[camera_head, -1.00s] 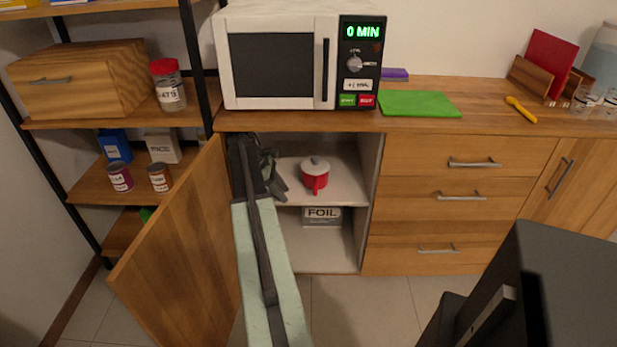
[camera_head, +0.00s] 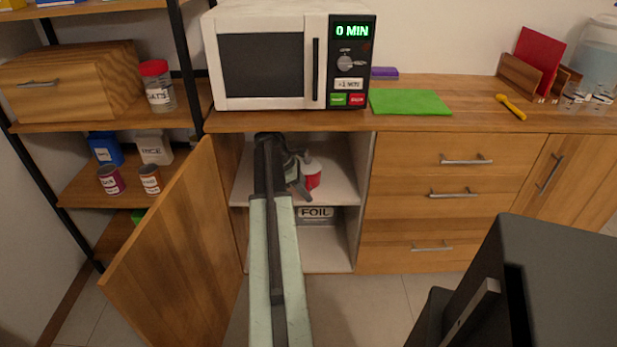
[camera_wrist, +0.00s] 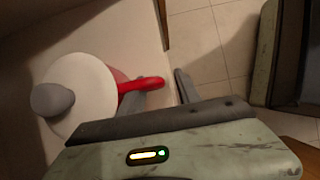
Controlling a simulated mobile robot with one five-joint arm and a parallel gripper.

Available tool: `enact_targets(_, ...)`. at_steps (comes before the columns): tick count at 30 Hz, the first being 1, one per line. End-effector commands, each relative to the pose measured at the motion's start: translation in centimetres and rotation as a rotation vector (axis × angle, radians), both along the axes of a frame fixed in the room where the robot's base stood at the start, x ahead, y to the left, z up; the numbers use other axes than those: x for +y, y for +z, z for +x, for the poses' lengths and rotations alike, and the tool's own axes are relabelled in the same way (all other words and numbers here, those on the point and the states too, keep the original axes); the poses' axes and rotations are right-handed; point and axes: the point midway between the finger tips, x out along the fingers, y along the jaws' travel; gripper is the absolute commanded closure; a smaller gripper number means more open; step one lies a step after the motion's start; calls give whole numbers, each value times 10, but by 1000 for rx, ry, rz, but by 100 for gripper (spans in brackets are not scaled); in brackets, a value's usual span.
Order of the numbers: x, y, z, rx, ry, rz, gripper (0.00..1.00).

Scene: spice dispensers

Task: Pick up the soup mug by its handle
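The soup mug (camera_head: 312,174) is red with a pale lid and stands on the upper shelf inside the open cabinet. My gripper (camera_head: 302,180) partly covers it in the head view. In the wrist view, the mug's white lid (camera_wrist: 80,95) with a grey knob is at the left, and its red handle (camera_wrist: 142,84) points right. My gripper (camera_wrist: 162,86) is open there, with its two fingers apart. The handle's end lies over the left finger and reaches toward the gap. I cannot tell whether they touch.
The open cabinet door (camera_head: 175,255) stands left of my arm. A foil box (camera_head: 316,214) sits on the shelf below. The cabinet's right wall and the drawers (camera_head: 450,200) are close on the right. The microwave (camera_head: 285,60) stands on the counter above.

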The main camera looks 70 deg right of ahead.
Motion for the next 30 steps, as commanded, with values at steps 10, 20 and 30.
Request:
enact_targets(10,-7,-11,-18,0,0,0,60)
enact_targets(20,-7,-10,-18,0,-1,0,100)
enact_targets(30,-7,-10,-18,0,-2,0,100)
